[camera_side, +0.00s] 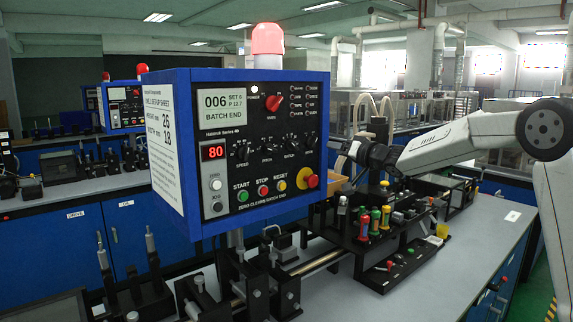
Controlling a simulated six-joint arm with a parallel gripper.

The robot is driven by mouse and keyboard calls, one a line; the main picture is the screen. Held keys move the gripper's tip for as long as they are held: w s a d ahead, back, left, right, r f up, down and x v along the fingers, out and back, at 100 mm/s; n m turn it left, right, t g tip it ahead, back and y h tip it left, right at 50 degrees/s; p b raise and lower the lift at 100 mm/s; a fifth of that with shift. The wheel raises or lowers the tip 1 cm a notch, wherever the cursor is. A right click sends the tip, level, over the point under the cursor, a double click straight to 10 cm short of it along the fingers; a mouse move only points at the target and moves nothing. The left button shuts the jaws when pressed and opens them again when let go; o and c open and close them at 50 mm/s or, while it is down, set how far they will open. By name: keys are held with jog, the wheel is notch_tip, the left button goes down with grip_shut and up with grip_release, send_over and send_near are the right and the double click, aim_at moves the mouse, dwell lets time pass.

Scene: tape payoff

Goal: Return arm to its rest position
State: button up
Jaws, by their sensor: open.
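My arm comes in from the right, with a white link and a dark wrist. My gripper (350,150) is beside the right edge of the blue control box (176,165), above the black bench fixtures. It is open, and nothing shows between its fingers. Its tips are small and dark against the machinery, so their exact outline is hard to make out. The control box has a black front panel (262,150) with a lit screen reading "BATCH END", a red "80" display, coloured buttons and a red lamp (267,40) on top.
A black rack (385,262) with red, green and yellow handled items stands below my arm. A metal rail (318,262) and black clamps run under the box. The grey bench top (450,282) is clear at the front right.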

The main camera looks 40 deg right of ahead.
jog(key=s+a+f+n+g+h, duration=0.1)
jog(key=s+a+f+g, duration=0.35)
jog(key=f, duration=0.45)
jog(key=s+a+f+n+g, duration=0.1)
jog(key=s+a+f+g, duration=0.2)
jog(key=s+a+f, duration=0.4)
jog(key=s+a+f+n+g, duration=0.2)
jog(key=s+f, duration=0.4)
jog(key=s, duration=0.3)
jog(key=s+a+f+n+g+y, duration=0.1)
jog(key=s+a+f+n+g, duration=0.1)
jog(key=s+a+f+g, duration=0.2)
jog(key=s+f+g, duration=0.1)
jog(key=s+f, duration=0.2)
jog(key=s, duration=0.3)
jog(key=shift+a+f+g, duration=0.2)
jog(key=shift+g, duration=0.15)
